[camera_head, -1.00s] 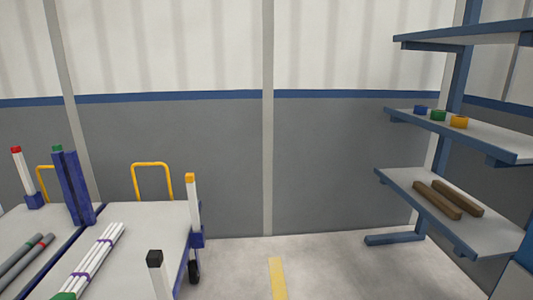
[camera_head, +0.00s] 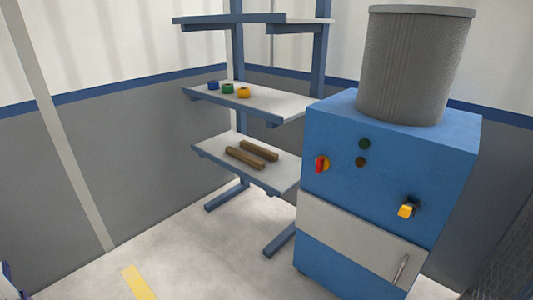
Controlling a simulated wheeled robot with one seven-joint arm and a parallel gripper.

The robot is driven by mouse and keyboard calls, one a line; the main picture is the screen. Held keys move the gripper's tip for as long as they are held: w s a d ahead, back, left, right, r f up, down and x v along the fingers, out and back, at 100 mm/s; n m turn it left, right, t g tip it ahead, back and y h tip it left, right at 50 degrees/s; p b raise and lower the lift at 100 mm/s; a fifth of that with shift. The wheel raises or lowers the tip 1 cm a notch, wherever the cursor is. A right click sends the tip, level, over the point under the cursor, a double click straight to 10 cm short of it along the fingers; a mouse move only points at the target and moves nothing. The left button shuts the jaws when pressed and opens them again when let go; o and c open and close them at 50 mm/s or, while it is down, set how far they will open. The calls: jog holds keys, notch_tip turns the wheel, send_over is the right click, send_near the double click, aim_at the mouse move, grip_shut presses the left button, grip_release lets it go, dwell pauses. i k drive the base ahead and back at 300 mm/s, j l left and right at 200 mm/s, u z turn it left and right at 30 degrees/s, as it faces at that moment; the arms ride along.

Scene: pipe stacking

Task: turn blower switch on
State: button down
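The blower is a blue cabinet (camera_head: 385,175) at the right, with a ribbed grey cylinder (camera_head: 415,65) on top. Its front face carries a red switch on a yellow base (camera_head: 321,164) at the left. A dark green round button or lamp (camera_head: 364,144) and a brown one (camera_head: 361,161) sit beside it. A yellow-orange knob or lever (camera_head: 406,210) is lower at the right of the face. I cannot tell which of these is the blower switch, nor its setting. My gripper is not in view.
A blue-framed shelf (camera_head: 240,100) stands left of the cabinet, holding small coloured rings (camera_head: 228,89) and two brown bars (camera_head: 252,153). A white front panel (camera_head: 360,238) has a handle (camera_head: 401,269). Floor (camera_head: 200,265) in front is clear, with a yellow stripe (camera_head: 139,283).

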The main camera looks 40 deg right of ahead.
aim_at(322, 162)
jog(key=i+l, duration=0.3)
jog(key=i, duration=0.15)
jog(key=i+l, duration=0.25)
jog(key=i, duration=0.15)
